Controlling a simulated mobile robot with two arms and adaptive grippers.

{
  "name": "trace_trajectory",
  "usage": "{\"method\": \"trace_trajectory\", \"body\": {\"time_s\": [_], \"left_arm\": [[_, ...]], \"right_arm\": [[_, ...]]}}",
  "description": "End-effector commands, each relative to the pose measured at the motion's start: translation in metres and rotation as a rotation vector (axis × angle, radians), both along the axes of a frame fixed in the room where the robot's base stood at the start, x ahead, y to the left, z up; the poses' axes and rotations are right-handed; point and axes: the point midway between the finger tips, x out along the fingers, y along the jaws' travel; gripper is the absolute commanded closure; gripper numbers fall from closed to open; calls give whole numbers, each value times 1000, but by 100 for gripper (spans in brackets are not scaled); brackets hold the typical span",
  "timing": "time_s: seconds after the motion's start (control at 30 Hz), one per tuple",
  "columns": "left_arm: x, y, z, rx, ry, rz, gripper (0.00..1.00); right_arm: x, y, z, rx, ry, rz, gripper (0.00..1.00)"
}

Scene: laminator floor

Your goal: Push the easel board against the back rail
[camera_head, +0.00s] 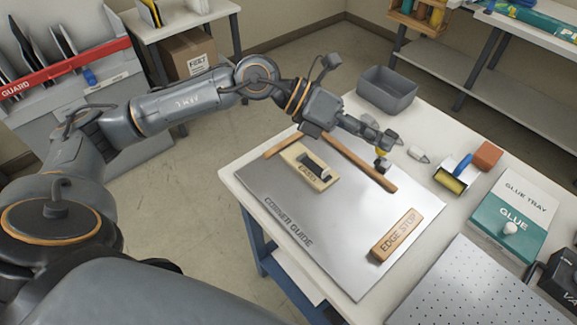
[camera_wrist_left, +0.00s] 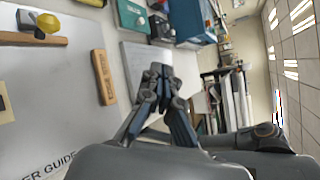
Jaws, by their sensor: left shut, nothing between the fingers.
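The easel board (camera_head: 295,155), a small cream block with a dark raised handle and partly readable lettering, lies on the grey corner guide plate (camera_head: 335,225). Brown strips edge the plate. The one I take as the back rail (camera_head: 365,167) runs to the right of the board, with bare plate between them. A shorter strip (camera_head: 282,146) lies behind the board. My left gripper (camera_head: 384,158) is shut and empty, over the far end of the plate near the long strip. It also shows in the left wrist view (camera_wrist_left: 160,74). My right gripper is not in view.
An edge stop block (camera_head: 397,235) lies on the plate's right part. A grey bin (camera_head: 387,90), a yellow roller (camera_head: 452,178), a glue tray box (camera_head: 512,212) and a perforated plate (camera_head: 470,285) stand around it. A yellow piece (camera_head: 381,152) shows beside my gripper.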

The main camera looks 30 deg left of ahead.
Motion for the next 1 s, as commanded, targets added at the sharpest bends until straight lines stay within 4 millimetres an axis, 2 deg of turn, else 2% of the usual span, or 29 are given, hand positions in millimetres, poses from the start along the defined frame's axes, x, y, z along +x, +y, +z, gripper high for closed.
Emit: {"method": "trace_trajectory", "body": {"time_s": [0.03,0.1,0.2,0.3,0.4,0.47,0.6,0.73,1.0], "left_arm": [[-8,15,-24,120,17,-9,100],[-17,42,-57,303,50,-1,100],[-24,89,-93,555,98,51,100],[-29,136,-114,762,144,131,100],[-32,171,-122,904,175,207,100],[-33,186,-123,960,187,242,100],[-34,199,-127,1011,203,279,100],[-32,198,-141,1013,206,277,100],[-19,193,-194,1012,207,274,100]], "right_arm": [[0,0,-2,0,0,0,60],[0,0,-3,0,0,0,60],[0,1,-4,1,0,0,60],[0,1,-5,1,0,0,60],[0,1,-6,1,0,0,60],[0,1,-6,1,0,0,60],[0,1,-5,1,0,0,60],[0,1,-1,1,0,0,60],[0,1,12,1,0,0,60]]}}
